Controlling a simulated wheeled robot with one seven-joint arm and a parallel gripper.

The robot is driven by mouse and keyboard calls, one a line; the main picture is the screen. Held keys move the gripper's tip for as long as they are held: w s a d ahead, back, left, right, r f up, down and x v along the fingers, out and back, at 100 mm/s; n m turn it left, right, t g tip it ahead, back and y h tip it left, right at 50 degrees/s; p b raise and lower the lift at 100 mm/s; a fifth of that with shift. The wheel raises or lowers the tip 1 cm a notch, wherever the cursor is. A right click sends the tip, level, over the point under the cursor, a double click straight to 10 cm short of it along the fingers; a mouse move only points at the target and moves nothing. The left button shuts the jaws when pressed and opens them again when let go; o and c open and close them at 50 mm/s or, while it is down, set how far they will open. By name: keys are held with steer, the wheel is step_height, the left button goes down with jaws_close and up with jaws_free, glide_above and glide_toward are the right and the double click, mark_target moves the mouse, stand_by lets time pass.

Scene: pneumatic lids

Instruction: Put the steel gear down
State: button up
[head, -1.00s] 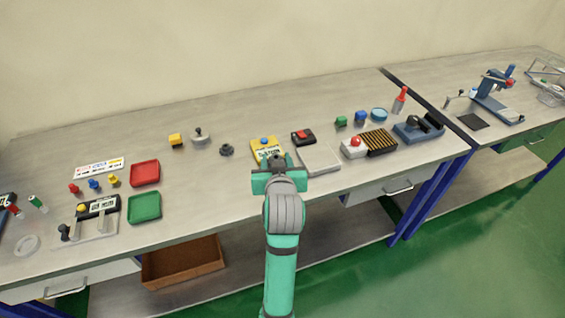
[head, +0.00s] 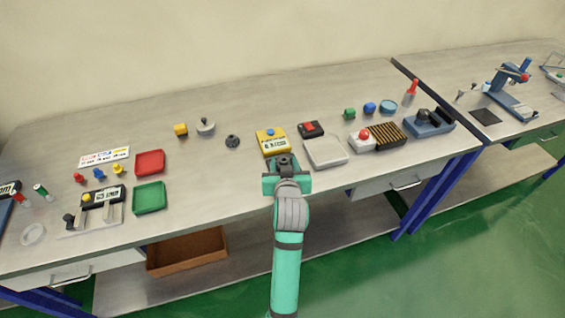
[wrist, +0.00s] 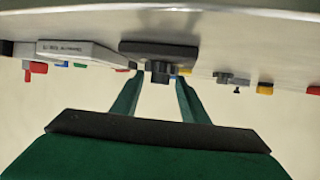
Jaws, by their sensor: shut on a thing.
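My gripper (head: 284,163) is over the front part of the bench, just in front of the yellow box.
A yellow box with a blue button (head: 271,141) and a grey scale-like plate (head: 325,152) are close to my gripper. A small dark round part (head: 233,141) stands to the left. Red (head: 150,163) and green (head: 149,197) trays are further left. Bare bench lies between.

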steer(key=o, duration=1.2)
steer(key=shift+f, duration=0.15)
steer(key=shift+o, duration=0.2)
steer(key=shift+d, duration=0.15)
